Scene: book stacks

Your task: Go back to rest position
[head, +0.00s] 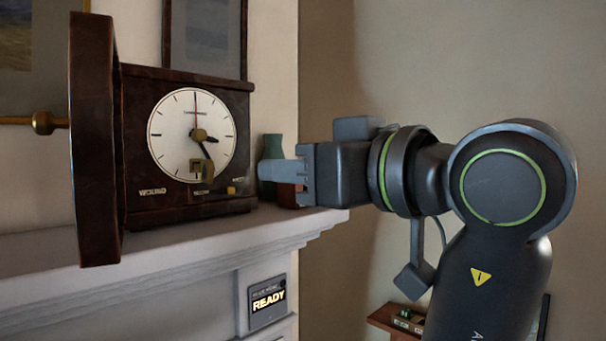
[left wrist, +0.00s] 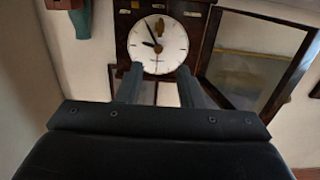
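My left gripper (head: 278,171) points toward the mantel clock from the right in the head view. In the left wrist view its two fingers (left wrist: 159,82) stand apart with nothing held between them. The dark wooden clock (head: 170,208) has a white round dial, dark hands and a thin red hand. The clock's framed door (head: 93,140) stands swung open at the left. The clock also shows upside down in the left wrist view (left wrist: 158,44), beyond the fingers. My right gripper is in neither view.
A teal vase (head: 273,152) stands behind the gripper, with a reddish-brown object (head: 287,195) near it. The white mantel shelf (head: 180,250) runs below the clock. A READY sign (head: 268,301) is beneath it. A small wooden shelf (head: 385,318) sits low behind my arm.

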